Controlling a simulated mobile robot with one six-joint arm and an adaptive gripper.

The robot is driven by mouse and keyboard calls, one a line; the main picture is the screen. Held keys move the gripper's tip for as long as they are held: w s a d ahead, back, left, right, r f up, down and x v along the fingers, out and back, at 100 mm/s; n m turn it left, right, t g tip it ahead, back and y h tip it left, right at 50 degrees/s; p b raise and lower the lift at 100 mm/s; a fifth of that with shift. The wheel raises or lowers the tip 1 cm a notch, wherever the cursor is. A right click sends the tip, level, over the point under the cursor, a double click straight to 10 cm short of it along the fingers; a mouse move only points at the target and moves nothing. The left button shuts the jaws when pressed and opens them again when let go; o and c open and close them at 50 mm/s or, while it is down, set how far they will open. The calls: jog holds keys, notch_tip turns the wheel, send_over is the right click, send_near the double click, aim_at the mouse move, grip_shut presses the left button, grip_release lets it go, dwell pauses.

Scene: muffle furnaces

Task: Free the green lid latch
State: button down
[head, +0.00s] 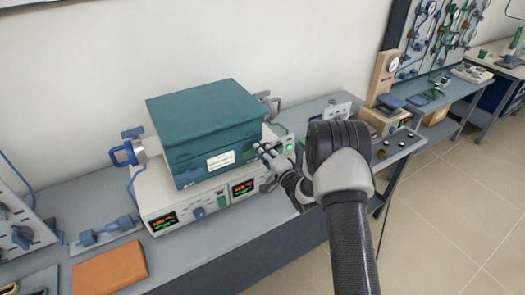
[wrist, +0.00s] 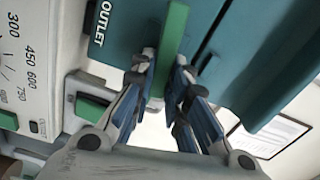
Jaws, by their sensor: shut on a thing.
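The green lid latch (wrist: 173,38) is a flat green bar in the wrist view, lying along the teal furnace front beside the word OUTLET. My gripper (wrist: 165,70) has its two fingers on either side of the bar, closed on its lower part. In the head view my gripper (head: 262,151) is at the right front corner of the teal furnace box (head: 205,115). The latch is hard to make out there, as the fingers cover that spot. The lid looks closed.
The furnace sits on a white control unit (head: 163,205) with two lit displays, on a grey bench. A brown block (head: 110,270) lies at the front left. A blue-handled fitting (head: 127,153) sticks out on the left. A wooden gauge stand (head: 384,75) is farther right.

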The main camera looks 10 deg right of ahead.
jog(key=shift+f+m, duration=0.15)
jog(key=shift+m, duration=0.85)
jog(key=c, duration=1.6)
grip_release()
jog(key=shift+o, duration=0.2)
jog(key=shift+s+f, duration=0.1)
jog(key=v, duration=1.2)
